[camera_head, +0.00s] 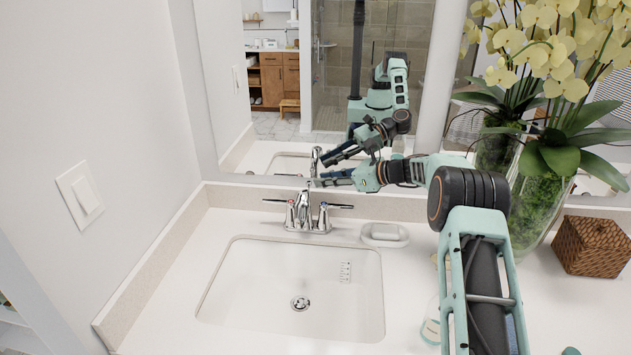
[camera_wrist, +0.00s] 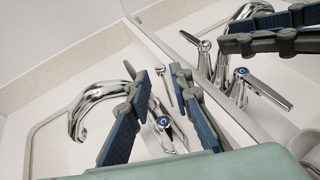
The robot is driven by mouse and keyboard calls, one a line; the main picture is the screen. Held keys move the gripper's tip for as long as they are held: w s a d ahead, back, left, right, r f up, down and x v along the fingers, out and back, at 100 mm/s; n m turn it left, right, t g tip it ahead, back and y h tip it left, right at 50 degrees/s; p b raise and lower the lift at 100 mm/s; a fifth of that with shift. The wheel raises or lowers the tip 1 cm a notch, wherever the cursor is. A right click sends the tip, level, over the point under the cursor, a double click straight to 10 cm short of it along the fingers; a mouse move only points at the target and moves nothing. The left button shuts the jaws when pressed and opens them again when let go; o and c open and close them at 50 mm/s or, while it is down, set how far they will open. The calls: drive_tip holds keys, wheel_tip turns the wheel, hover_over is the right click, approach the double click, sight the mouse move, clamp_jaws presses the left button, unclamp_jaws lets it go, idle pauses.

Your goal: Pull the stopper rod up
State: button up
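The stopper rod (camera_wrist: 167,88) is a thin chrome rod with a small round knob on top. In the wrist view it shows between the two blue-padded fingers of my gripper (camera_wrist: 161,73), which stand apart. I cannot tell whether either finger touches it. The chrome faucet (camera_head: 304,211) stands behind the sink; its curved spout (camera_wrist: 97,97) is left of my fingers in the wrist view. In the head view my gripper (camera_head: 328,179) reaches in from the right, just above and behind the faucet, near the mirror. I cannot make out the rod in the head view.
The white sink (camera_head: 250,290) lies in front of the faucet. The lever handles (camera_head: 340,206) flank the spout. A soap dish (camera_head: 385,235) sits right of the faucet. The mirror (camera_head: 275,120) is close behind my gripper. A plant vase (camera_head: 540,205) and woven box (camera_head: 592,246) stand at right.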

drive_tip(key=v, duration=0.7)
drive_tip(key=shift+d+r, duration=0.15)
